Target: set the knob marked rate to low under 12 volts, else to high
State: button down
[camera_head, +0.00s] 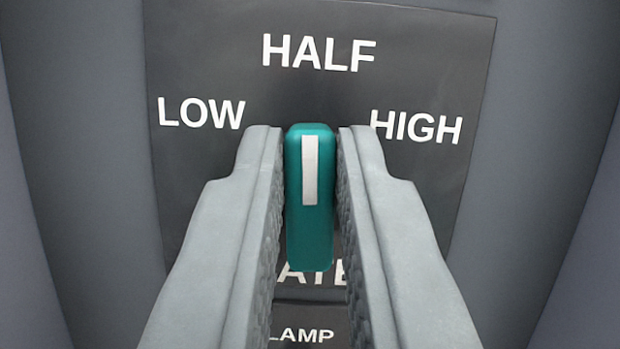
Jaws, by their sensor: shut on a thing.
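The teal knob (309,232) stands in the middle of a dark label plate (420,60). Its white pointer stripe points up toward the word HALF. LOW is printed to the upper left and HIGH to the upper right. Below the knob a word is partly covered by my gripper; the letters "ATE" show. My gripper (311,150) is shut on the knob, with one grey ridged finger on its left side and one on its right. No voltage reading shows in this view.
A second dark label (300,318) below reads "LAMP", its left end partly covered by a finger. Plain grey panel surface (70,120) lies on both sides of the plate. No loose objects show.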

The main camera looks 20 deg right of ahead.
jog(key=n+y, duration=0.2)
jog(key=n, duration=0.2)
jog(key=n+y, duration=0.2)
jog(key=n, duration=0.1)
jog(key=shift+a+n, duration=0.1)
jog(key=shift+n, duration=0.3)
jog(key=shift+a+f+n+g+y, duration=0.15)
jog(key=shift+n+y, duration=0.35)
jog(key=shift+n, duration=0.65)
jog(key=shift+d+r+n+g+y, duration=0.15)
jog(key=shift+n+y, duration=0.35)
jog(key=shift+n, duration=0.7)
jog(key=shift+a+f+n+g+y, duration=0.15)
jog(key=shift+n+y, duration=0.35)
jog(key=shift+n, duration=0.65)
jog(key=shift+w+n, duration=0.1)
jog(key=shift+n, duration=0.2)
jog(key=c, duration=1.4)
grip_release()
jog(key=shift+c, duration=0.2)
jog(key=v, duration=1.7)
jog(key=shift+s+r, duration=0.25)
jog(key=shift+s, duration=0.05)
